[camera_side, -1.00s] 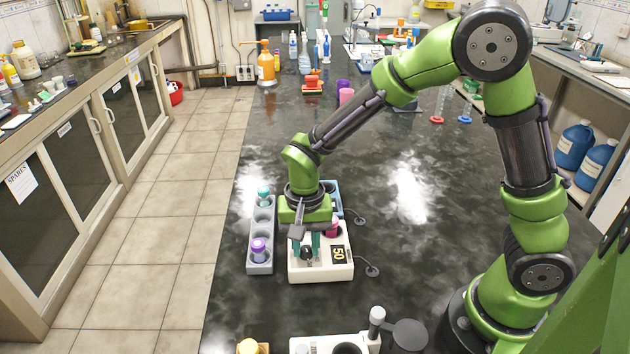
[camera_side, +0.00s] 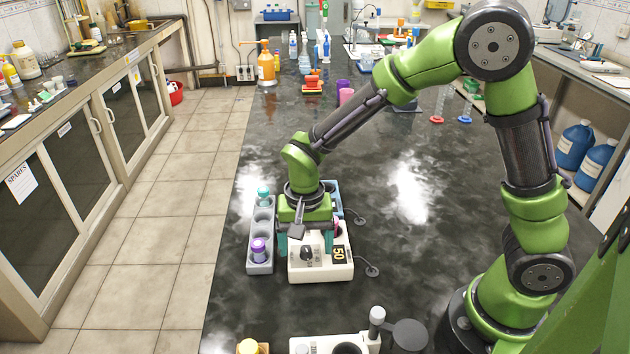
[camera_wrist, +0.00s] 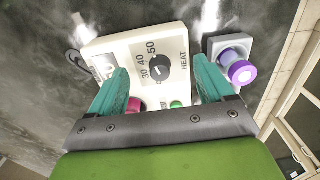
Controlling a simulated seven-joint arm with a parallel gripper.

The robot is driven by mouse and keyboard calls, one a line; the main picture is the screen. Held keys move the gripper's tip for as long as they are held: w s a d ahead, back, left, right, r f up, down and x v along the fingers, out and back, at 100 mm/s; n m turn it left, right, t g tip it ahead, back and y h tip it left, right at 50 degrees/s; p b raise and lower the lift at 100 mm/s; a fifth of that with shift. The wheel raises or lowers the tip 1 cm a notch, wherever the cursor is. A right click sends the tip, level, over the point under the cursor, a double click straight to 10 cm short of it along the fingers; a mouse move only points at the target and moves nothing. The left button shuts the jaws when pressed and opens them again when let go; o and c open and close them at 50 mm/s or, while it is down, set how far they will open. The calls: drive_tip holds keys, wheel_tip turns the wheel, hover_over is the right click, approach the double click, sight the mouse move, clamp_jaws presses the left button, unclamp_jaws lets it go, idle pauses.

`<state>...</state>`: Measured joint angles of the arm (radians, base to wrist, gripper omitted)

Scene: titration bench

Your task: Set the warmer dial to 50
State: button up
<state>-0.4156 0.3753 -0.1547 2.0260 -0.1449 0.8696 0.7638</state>
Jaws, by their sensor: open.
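The warmer (camera_side: 325,270) is a cream box on the dark bench, with a black dial (camera_side: 306,253) on its top. The exact direction of the mark is hard to tell. My gripper (camera_side: 305,244) is open, its teal fingers spread wide on either side of the dial and clear of it. It also shows in the wrist view (camera_wrist: 162,75), holding nothing.
A grey rack (camera_side: 260,222) with a purple-capped vial (camera_side: 259,250) and a teal-capped vial (camera_side: 263,194) stands left of the warmer. A magenta item (camera_wrist: 135,104) and a green button (camera_wrist: 176,104) show near my fingers. The bench to the right is mostly clear.

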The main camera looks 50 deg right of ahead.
sight(306, 249)
drive_tip(key=shift+r, duration=3.45)
